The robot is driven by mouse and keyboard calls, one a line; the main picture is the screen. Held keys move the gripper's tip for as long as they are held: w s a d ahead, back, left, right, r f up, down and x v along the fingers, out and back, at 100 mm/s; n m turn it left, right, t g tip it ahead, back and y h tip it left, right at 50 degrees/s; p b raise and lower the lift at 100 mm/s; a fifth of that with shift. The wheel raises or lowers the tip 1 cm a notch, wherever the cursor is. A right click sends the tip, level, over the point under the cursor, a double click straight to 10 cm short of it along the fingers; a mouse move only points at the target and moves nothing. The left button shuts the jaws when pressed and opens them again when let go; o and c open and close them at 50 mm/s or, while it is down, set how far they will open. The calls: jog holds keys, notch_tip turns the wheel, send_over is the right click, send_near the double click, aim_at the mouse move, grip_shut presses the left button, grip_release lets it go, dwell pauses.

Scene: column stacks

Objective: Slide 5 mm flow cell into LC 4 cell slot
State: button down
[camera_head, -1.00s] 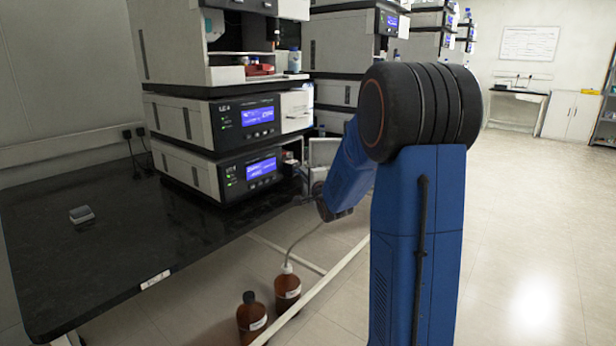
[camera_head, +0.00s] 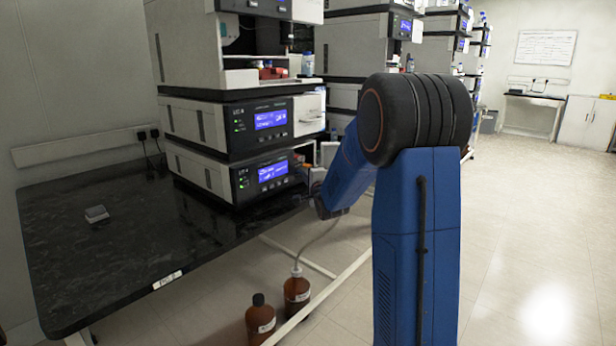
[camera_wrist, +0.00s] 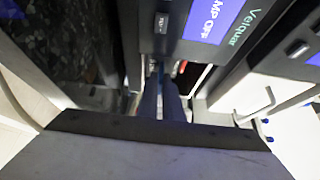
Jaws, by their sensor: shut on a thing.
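My gripper (camera_wrist: 161,98) shows in the wrist view as two narrow dark blue fingers, close together, pointing into a gap at the lower module's front. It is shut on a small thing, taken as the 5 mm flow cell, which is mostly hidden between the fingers. The lower module (camera_head: 206,177) of the near stack has a lit blue display; in the wrist view its panel (camera_wrist: 226,42) reads "…MP OFF". The opening at its right end, beside the fingers, is dark and narrow. I cannot tell whether the cell touches the slot. In the head view my arm hides the fingertips.
A black bench (camera_head: 110,255) carries the stack, with a small grey block (camera_head: 97,214) at left. Brown bottles (camera_head: 260,322) stand below by a white rail (camera_head: 318,292). A white open door or panel (camera_wrist: 245,97) is close right of my fingers. Floor at right is clear.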

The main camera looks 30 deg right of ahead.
jog(key=shift+f, duration=0.1)
jog(key=c, duration=1.8)
grip_release()
jog(key=shift+c, duration=0.2)
jog(key=shift+s, duration=0.1)
jog(key=s+a, duration=0.3)
jog(key=s, duration=1.4)
jog(key=shift+a, duration=0.15)
